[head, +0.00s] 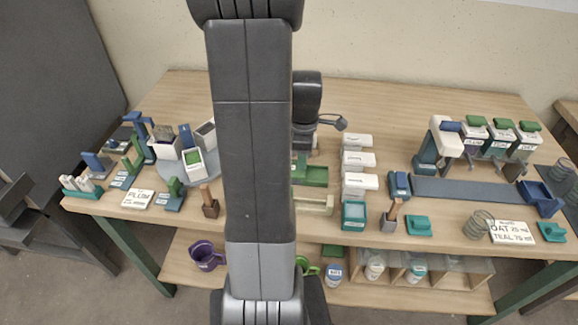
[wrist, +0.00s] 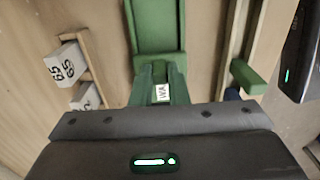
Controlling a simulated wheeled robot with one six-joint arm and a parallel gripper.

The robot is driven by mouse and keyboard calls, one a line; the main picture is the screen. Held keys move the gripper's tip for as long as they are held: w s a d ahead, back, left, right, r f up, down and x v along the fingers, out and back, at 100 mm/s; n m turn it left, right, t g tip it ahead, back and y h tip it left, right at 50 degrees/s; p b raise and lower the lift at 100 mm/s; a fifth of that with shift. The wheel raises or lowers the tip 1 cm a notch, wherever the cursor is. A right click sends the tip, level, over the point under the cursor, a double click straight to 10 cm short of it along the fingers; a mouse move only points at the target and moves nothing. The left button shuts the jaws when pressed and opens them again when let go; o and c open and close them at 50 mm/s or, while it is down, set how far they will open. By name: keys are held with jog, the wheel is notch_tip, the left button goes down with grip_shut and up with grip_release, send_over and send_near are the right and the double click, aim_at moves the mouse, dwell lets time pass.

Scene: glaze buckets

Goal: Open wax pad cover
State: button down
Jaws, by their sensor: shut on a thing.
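The wax pad is a green, tray-like piece (wrist: 157,28) in the wrist view, with raised side walls and a small white label (wrist: 162,92) that I cannot read surely. In the head view, part of the green piece (head: 316,176) shows on the table just right of my arm; the rest is hidden. My gripper (wrist: 160,82) is at the label end of this piece and shut on its green part, which I take to be the cover. The fingertips are hard to tell from the green walls. I cannot tell how far the cover is raised.
A wooden rail with a green block (wrist: 246,77) lies on the other side. A teal box (head: 354,214) and brush holder (head: 389,224) are near the front edge.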

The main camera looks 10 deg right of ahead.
jog(key=shift+s+d, duration=0.25)
jog(key=shift+d, duration=0.7)
jog(key=shift+s+d, duration=0.25)
jog(key=shift+d, duration=0.7)
jog(key=shift+s+d, duration=0.25)
jog(key=shift+d, duration=0.7)
jog(key=c, duration=1.5)
grip_release()
notch_tip(320, 180, up, 7)
jog(key=p, duration=0.6)
